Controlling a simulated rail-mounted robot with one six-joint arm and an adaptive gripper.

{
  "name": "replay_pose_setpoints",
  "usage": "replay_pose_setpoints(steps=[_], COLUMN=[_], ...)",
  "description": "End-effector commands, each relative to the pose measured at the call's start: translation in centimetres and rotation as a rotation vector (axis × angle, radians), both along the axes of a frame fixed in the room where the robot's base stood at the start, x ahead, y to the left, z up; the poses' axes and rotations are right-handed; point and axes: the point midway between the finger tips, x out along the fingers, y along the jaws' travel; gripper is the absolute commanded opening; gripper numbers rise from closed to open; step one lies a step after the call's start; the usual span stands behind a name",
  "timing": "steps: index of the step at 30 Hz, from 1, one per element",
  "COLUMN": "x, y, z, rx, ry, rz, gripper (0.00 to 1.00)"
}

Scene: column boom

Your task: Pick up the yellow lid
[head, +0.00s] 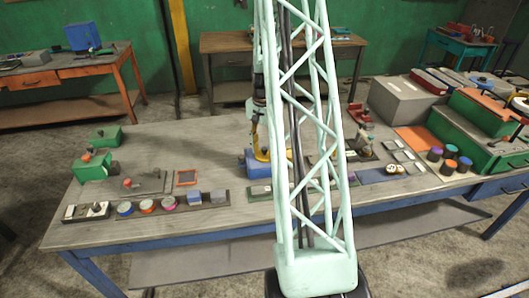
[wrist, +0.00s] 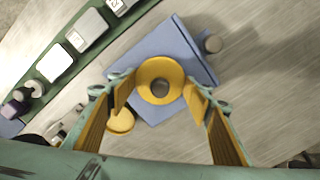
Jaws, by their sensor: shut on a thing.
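The yellow lid (wrist: 147,73) is round with a dark round spot at its middle, and shows near the centre of the wrist view. My gripper (wrist: 160,90) has a finger on each side of the lid and is shut on it. A blue box (wrist: 183,44) lies beneath the lid in the wrist view; I cannot tell whether they touch. In the head view the blue box (head: 252,166) stands mid-table, with my gripper's yellow parts just above it, partly hidden by my lattice arm. A smaller yellow round piece (wrist: 120,124) shows beside the left finger.
A small grey round knob (wrist: 212,44) shows by the box's right corner. A dark strip with several blocks and round pieces (head: 167,205) lies along the table's front left. Green boxes (head: 92,168) stand at left; a large green case (head: 462,133) and grey box (head: 400,101) stand at right.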

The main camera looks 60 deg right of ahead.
Motion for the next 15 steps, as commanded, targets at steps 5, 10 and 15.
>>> replay_pose_setpoints(steps=[5,10,15], x=[0.0,0.0,0.0], y=[-0.1,0.0,-0.1], z=[0.6,1.5,2.6], rx=[-0.001,0.0,-0.002], ry=[-0.001,0.0,-0.001], rz=[0.0,0.0,0.0], gripper=[0.36,0.36,0.36])
